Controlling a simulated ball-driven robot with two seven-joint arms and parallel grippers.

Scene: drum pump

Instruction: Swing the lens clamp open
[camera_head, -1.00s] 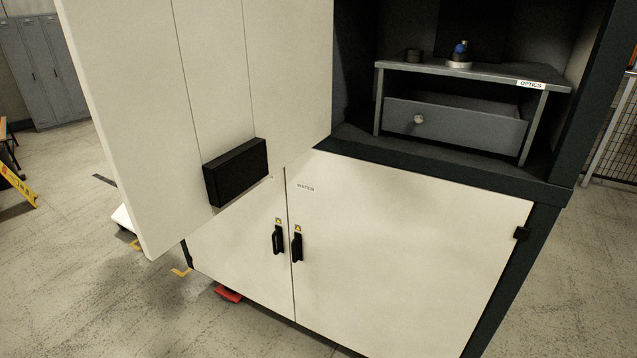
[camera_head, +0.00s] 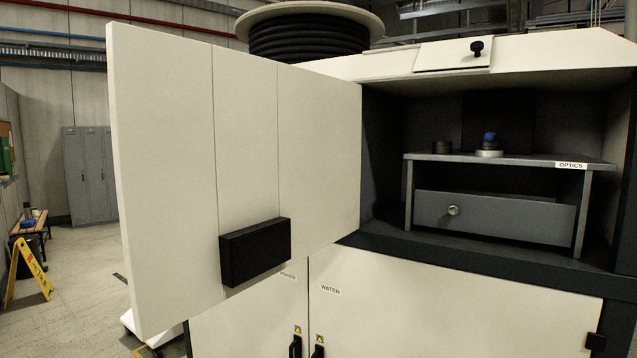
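A small round fixture with a blue top and a pale metal base (camera_head: 489,146) stands on the grey shelf marked OPTICS (camera_head: 510,158), inside the open upper bay of the cabinet. It may be the lens clamp, but it is too small to tell whether its clamp is open or shut. A short dark cylinder (camera_head: 439,147) stands to its left on the same shelf. Neither of my grippers is in view.
A large white door (camera_head: 170,170) with a black box (camera_head: 255,252) stands open left of the bay. A grey drawer with a round knob (camera_head: 490,215) sits under the shelf. Lower doors marked WATER (camera_head: 450,310) are shut. A yellow floor sign (camera_head: 28,268) stands far left.

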